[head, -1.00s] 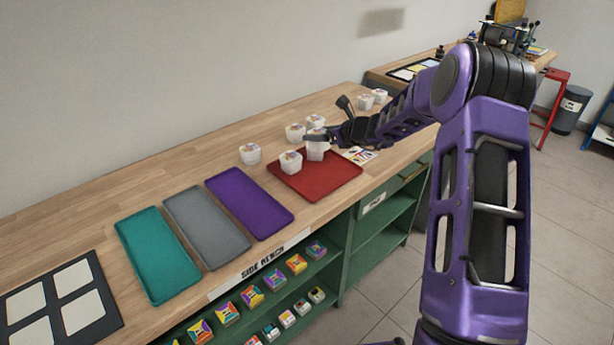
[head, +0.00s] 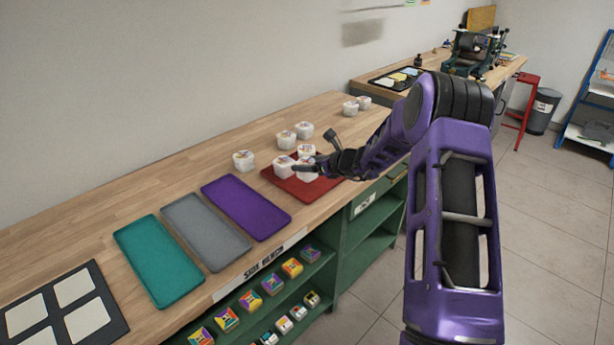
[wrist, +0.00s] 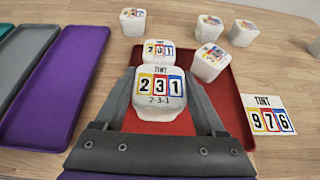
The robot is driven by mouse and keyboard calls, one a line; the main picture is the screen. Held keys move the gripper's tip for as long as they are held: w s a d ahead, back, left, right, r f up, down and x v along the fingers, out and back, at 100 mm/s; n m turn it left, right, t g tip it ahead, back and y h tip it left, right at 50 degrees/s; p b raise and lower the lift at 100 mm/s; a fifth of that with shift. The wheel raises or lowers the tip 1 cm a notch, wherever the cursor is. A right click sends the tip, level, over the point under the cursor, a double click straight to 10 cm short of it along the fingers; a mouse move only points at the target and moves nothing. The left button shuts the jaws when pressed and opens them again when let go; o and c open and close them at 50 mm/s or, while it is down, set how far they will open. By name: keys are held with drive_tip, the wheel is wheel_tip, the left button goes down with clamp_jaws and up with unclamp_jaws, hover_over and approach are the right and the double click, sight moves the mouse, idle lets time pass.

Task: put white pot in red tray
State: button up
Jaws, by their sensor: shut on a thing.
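The held white pot (wrist: 159,92), its label reading 231, is between the two fingers of my gripper (wrist: 161,100). In the head view this pot (head: 307,173) is low over the red tray (head: 318,190), at the tip of my gripper (head: 316,165); I cannot tell whether its base touches the tray. A second white pot (wrist: 159,50), labelled 201, stands in the tray just beyond the held one. A third white pot (wrist: 209,63) stands at the tray's far right corner in the wrist view.
Several more white pots (head: 243,160) stand on the wooden bench behind the tray. Purple (head: 245,207), grey (head: 206,230) and teal (head: 158,260) trays lie to its left. A card reading 976 (wrist: 266,117) lies beside the red tray. The bench's left rear is clear.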

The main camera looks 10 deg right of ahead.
sight(314, 175)
drive_tip(key=shift+f, duration=1.95)
drive_tip(key=shift+f+b, duration=0.15)
drive_tip(key=shift+b, duration=0.15)
drive_tip(key=o, duration=1.4)
drive_tip(key=shift+r, duration=0.25)
drive_tip(key=v, duration=1.2)
drive_tip(key=shift+f, duration=0.2)
